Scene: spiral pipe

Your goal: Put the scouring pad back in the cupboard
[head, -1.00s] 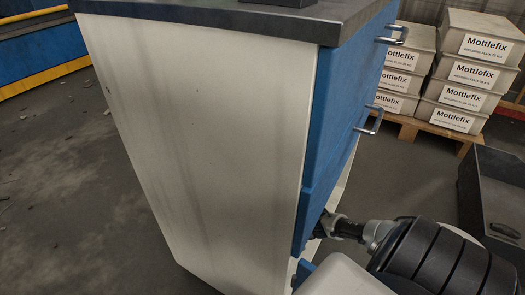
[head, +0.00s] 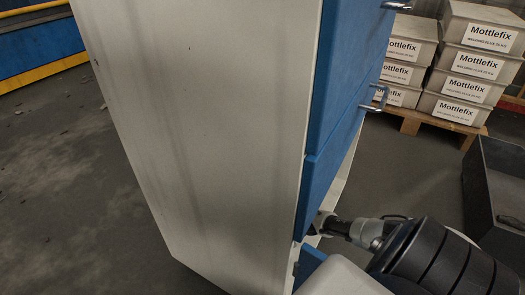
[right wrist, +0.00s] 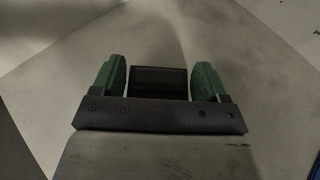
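The cupboard (head: 205,130) has a white side and blue fronts, and fills the middle of the head view. My right arm comes in from the lower right, and its end goes behind the cupboard's front edge at a low opening, so the right gripper is hidden there. In the right wrist view the right gripper (right wrist: 160,80) has two green-faced fingers standing apart. A dark rectangular block (right wrist: 160,82) shows between them, with thin gaps at its sides; I cannot tell whether it is the scouring pad or whether it is held. My left gripper is not in view.
Stacked Mottlefix boxes (head: 468,65) stand on a pallet (head: 425,122) at the upper right. A dark open bin (head: 490,195) is at the right edge. Metal handles (head: 376,98) jut from the blue fronts. The floor (head: 80,200) at left is mostly clear.

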